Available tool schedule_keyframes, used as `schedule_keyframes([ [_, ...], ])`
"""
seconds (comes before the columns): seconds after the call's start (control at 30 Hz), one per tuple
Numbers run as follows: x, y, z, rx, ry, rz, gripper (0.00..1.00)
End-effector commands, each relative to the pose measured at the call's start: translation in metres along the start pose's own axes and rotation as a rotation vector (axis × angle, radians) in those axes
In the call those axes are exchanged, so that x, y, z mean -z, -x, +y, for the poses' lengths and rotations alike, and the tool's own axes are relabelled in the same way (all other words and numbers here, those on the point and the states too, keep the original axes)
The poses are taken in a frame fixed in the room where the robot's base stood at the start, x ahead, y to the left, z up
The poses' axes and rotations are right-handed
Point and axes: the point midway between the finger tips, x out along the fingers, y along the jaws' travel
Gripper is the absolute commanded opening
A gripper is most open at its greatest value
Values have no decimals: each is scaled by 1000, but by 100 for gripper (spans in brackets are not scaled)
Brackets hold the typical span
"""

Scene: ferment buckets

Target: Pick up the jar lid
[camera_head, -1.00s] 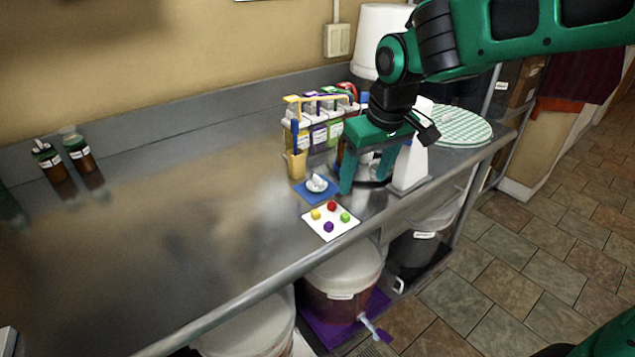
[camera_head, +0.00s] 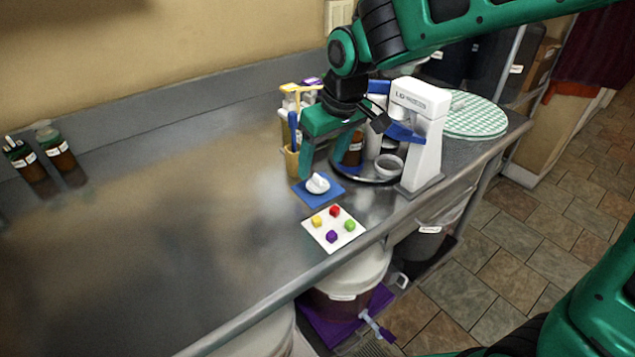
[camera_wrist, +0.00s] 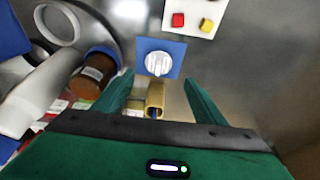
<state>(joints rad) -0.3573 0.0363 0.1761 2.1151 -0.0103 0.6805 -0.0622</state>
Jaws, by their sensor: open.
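My gripper (camera_head: 328,165) is open and empty above the steel counter, its green fingers pointing down. A small white round piece (camera_head: 317,184) with a ridged top lies on a blue square mat (camera_head: 332,199). In the wrist view this white piece (camera_wrist: 158,63) shows just beyond and between the fingertips (camera_wrist: 158,80), apart from them. A white shallow ring-shaped piece (camera_head: 388,165) lies on a dark round tray, right of the gripper; it is at the upper left of the wrist view (camera_wrist: 58,23). I cannot tell for sure which of the two is the jar lid.
A brown bottle (camera_wrist: 94,72) and a white stand device (camera_head: 420,125) are right of my gripper. A tan cup (camera_head: 291,160) and labelled bottles stand behind it. A white card (camera_head: 334,230) with colored cubes lies in front. The counter's left is mostly clear.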

Motion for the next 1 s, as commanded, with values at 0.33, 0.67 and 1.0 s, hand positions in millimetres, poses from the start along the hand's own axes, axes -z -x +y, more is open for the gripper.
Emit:
schedule_keyframes([
  [0.33, -1, -29, 5, -2, -6, -2, 65],
  [0.67, 0, -70, 6, -3, -8, -2, 65],
  [1.0, 0, -73, 6, -3, -8, 0, 55],
])
